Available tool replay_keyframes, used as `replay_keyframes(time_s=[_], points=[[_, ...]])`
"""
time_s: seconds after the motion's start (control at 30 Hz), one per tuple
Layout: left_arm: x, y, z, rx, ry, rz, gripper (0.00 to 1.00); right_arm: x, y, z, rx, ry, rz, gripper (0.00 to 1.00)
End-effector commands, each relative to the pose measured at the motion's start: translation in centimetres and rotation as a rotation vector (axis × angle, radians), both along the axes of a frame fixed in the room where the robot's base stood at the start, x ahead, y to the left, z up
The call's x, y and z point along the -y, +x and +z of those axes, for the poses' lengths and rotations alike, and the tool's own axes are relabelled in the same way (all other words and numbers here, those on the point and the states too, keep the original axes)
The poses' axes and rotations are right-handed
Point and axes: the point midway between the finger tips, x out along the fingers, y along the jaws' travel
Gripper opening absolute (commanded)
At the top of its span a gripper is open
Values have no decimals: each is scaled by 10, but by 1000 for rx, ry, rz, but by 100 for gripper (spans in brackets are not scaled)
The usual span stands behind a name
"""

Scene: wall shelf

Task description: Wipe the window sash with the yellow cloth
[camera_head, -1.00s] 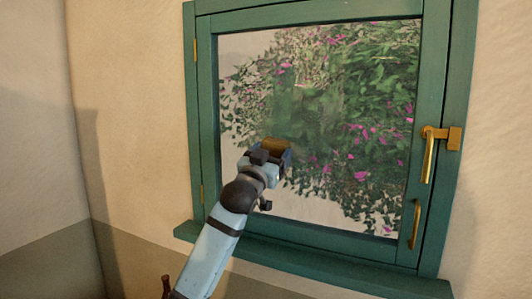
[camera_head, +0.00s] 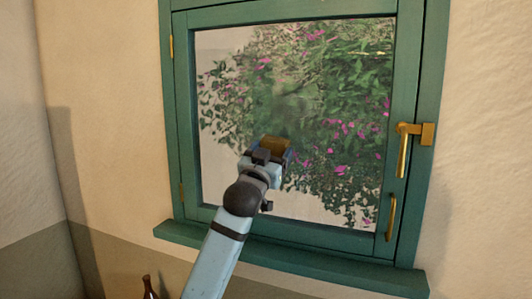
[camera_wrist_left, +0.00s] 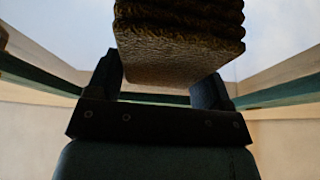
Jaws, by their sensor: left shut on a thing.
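The window sash (camera_head: 181,120) is a green wooden frame around a glass pane, and it looks closed in the head view. My left gripper (camera_head: 270,155) is in front of the lower middle of the pane. It is shut on the yellow cloth (camera_head: 276,144), a folded brownish-yellow pad that faces the glass. In the left wrist view the folded layers of the cloth (camera_wrist_left: 180,55) stick out between the two dark fingers. I cannot tell whether the cloth touches the glass.
A brass handle (camera_head: 403,150) and a smaller brass pull (camera_head: 391,217) are on the right side of the sash. A green sill (camera_head: 300,275) juts out below. Bare wall lies on both sides.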

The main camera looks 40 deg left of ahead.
Motion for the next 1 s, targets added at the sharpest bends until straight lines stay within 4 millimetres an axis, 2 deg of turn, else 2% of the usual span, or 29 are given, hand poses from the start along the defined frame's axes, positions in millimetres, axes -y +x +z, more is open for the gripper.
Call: replay_keyframes(time_s=[0.2, 0.43, 0.7, 1.0], points=[[19, 5, 0, 0, -2, -3, 55, 0, 0, 1, 2, 1, 0, 43], [26, 7, 0, 0, -1, -1, 55, 0, 0, 1, 2, 1, 0, 43], [47, 15, 0, 0, -2, -3, 55, 0, 0, 1, 2, 1, 0, 43], [57, 19, 0, -1, -2, -2, 55, 0, 0, 1, 2, 1, 0, 43]])
